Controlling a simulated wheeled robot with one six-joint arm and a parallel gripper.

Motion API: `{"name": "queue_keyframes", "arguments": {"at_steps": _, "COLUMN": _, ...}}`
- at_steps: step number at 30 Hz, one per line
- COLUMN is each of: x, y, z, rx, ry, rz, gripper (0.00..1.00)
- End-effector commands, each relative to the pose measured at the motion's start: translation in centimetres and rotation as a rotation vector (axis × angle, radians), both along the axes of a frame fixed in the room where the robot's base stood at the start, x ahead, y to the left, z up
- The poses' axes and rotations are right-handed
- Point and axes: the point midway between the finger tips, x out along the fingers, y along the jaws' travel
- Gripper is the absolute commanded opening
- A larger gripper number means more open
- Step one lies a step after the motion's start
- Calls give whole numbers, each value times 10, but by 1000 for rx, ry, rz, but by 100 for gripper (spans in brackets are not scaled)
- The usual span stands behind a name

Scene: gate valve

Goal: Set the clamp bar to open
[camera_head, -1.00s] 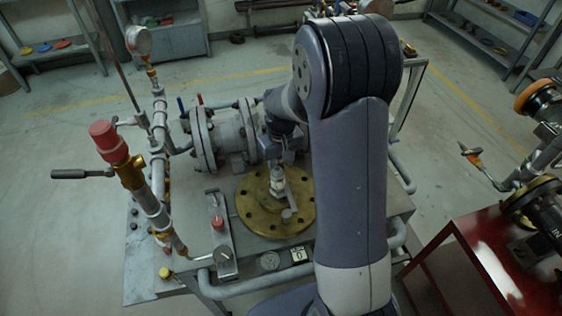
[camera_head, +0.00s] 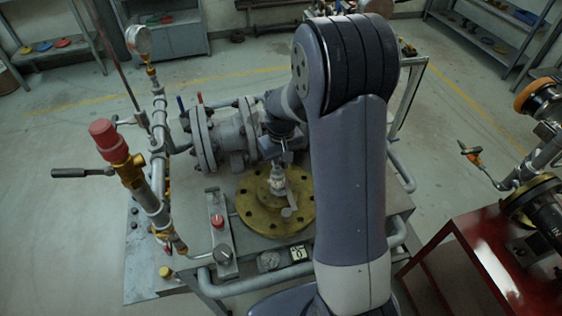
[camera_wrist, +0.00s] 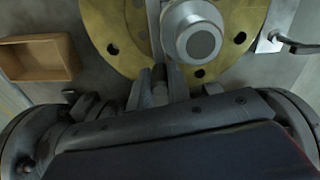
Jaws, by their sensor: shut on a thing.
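A round brass flange plate (camera_head: 258,218) with bolt holes lies flat on the bench; it fills the top of the wrist view (camera_wrist: 112,28). A pale metal post (camera_head: 277,181) stands at its middle. A short grey bar (camera_head: 288,200) lies over the plate beside the post, with a round knob at its near end; I take this as the clamp bar. In the wrist view a round grey knob (camera_wrist: 197,38) sits close to the fingers. My gripper (camera_wrist: 160,80) is shut at the post and bar. Its exact contact is partly hidden.
A grey flanged valve body (camera_head: 222,140) stands behind the plate. A pipe stand with a red cap (camera_head: 108,140) and a black-handled lever rises at the left. A small panel with a red button (camera_head: 218,221) sits left of the plate. A red table (camera_head: 500,260) stands right.

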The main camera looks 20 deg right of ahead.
Motion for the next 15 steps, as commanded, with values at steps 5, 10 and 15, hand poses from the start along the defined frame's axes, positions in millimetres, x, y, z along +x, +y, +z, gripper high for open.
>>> {"name": "queue_keyframes", "arguments": {"at_steps": 5, "x": 0, "y": 0, "z": 0, "rx": 0, "ry": 0, "rz": 0, "gripper": 0}}
{"name": "queue_keyframes", "arguments": {"at_steps": 10, "x": 0, "y": -3, "z": 0, "rx": 0, "ry": 0, "rz": -18, "gripper": 0}}
{"name": "queue_keyframes", "arguments": {"at_steps": 15, "x": -2, "y": -11, "z": 0, "rx": 0, "ry": -1, "rz": -80, "gripper": 0}}
